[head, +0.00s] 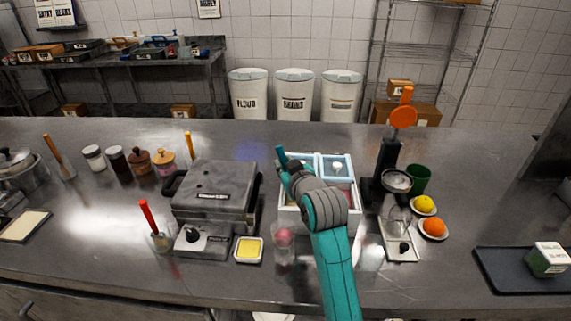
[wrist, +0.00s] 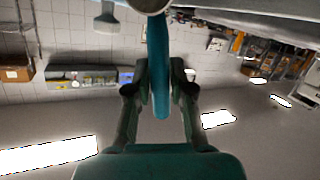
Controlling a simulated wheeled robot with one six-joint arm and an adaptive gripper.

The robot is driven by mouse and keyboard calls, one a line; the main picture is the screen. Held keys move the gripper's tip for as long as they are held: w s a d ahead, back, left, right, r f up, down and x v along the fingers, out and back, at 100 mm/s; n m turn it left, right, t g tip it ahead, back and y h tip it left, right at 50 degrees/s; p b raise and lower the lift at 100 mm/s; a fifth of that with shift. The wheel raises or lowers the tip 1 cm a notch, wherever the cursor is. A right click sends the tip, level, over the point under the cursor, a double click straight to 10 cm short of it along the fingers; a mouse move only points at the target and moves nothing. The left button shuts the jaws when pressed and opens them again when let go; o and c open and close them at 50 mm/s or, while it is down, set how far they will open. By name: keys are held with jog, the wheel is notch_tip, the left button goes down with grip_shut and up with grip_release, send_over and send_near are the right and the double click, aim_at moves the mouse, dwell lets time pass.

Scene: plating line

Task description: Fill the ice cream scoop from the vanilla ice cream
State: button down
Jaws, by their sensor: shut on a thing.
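My gripper (wrist: 161,78) is shut on the blue-teal handle of the ice cream scoop (wrist: 158,45). The scoop's round metal head shows at the top edge of the wrist view, cut off by the frame. In the head view the end of the blue handle (head: 281,155) sticks out behind my wrist. The back right tub (head: 349,158) is partly in sight. Which tub is vanilla, and whether the scoop head touches ice cream, I cannot tell.
A grey press (head: 213,190) stands left of the box, with a yellow-filled dish (head: 249,249) before it. A glass with a pink ball (head: 284,240) stands in front. A dark press with an orange handle (head: 391,150) stands close on the right.

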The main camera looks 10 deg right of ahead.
jog(key=shift+s+d+f, duration=0.1)
jog(key=shift+s+d, duration=0.95)
jog(key=shift+s, duration=0.15)
dwell(1.1)
jog(key=shift+w+a, duration=0.25)
jog(key=shift+w, duration=0.1)
jog(key=shift+w+a, duration=0.55)
jog(key=shift+a, duration=0.05)
dwell(0.7)
jog(key=shift+w+a, duration=0.25)
jog(key=shift+w, duration=0.05)
jog(key=shift+s+d, duration=0.3)
dwell(0.5)
jog(key=shift+s+d, duration=0.8)
jog(key=shift+s, duration=0.1)
dwell(0.5)
jog(key=shift+w+a, duration=0.25)
jog(key=shift+w, duration=0.1)
jog(key=shift+w+a+f, duration=0.15)
jog(key=shift+w+a, duration=0.45)
dwell(0.7)
